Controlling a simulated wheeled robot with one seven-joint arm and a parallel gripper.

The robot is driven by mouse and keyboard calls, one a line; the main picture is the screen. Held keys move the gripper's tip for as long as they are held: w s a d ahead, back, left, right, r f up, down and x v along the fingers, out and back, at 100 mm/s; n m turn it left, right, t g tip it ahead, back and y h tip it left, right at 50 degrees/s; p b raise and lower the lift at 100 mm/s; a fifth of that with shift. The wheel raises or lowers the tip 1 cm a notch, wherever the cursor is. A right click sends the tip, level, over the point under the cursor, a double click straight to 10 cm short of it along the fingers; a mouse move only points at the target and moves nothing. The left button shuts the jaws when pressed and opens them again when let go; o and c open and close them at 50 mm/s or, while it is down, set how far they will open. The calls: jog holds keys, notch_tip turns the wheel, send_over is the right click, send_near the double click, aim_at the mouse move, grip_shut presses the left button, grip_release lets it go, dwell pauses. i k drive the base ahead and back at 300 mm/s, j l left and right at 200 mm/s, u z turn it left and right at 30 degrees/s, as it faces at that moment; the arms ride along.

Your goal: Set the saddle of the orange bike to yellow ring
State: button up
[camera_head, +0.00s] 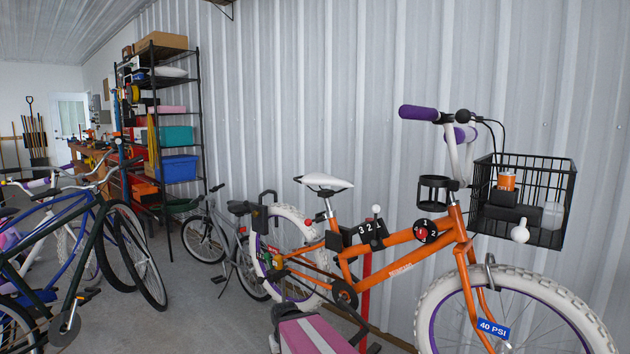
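The orange bike (400,265) stands in front of the corrugated wall, its front wheel toward the right. Its white saddle (323,181) sits above the frame, close to the top of the rear wheel. A short seat post (326,200) shows below the saddle. No yellow ring can be made out on the post at this size. My gripper is not in view.
A black wire basket (565,215) hangs at the orange bike's handlebar. A grey bike (225,240) stands behind left, and other bikes (80,235) crowd the left. A pink and white object (312,333) is low in front. Grey floor (190,310) is open between them.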

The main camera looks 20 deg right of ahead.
aim_at(319, 179)
jog(key=i+j+z, duration=0.25)
jog(key=j+z, duration=0.25)
jog(key=i+j+z, duration=0.15)
jog(key=j+z, duration=0.15)
jog(key=i+j+z, duration=0.1)
jog(key=j+z, duration=0.15)
jog(key=j, duration=0.2)
